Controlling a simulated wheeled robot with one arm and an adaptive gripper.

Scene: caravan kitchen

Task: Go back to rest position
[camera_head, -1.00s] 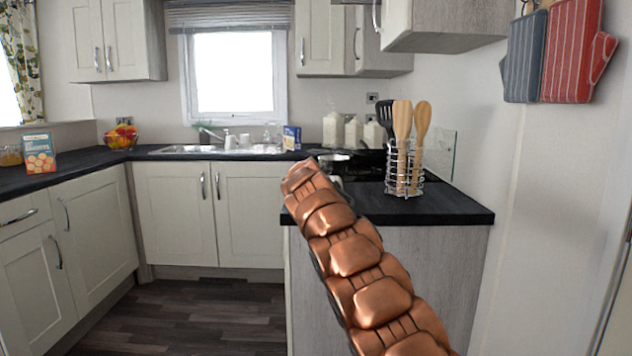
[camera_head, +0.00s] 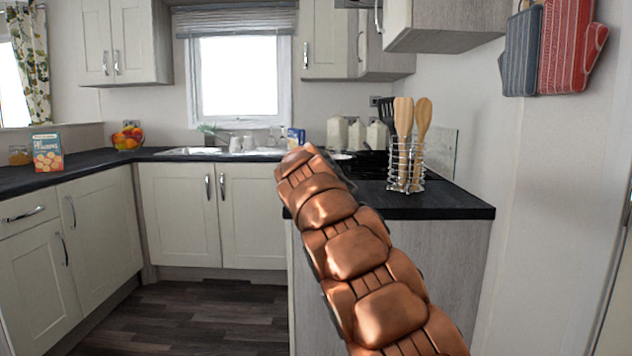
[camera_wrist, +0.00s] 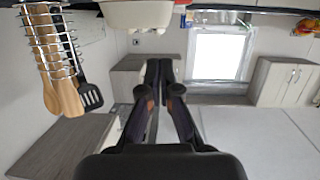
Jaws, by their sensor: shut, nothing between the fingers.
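My gripper (camera_wrist: 160,72) shows in the wrist view with its two dark fingers together and nothing between them. In the head view my copper-coloured arm rises from the bottom right toward the counter corner and hides my gripper. The wrist view is upside down. In it the utensil rack (camera_wrist: 52,40) is at the upper left, to the side of the fingers and apart from them.
The rack (camera_head: 405,170) stands on the dark peninsula counter (camera_head: 455,203), with white canisters (camera_head: 357,134) behind. A fruit bowl (camera_head: 128,137) and a box (camera_head: 47,152) are on the left counter. Oven mitts (camera_head: 568,45) hang on the right wall. The floor (camera_head: 190,320) at left is clear.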

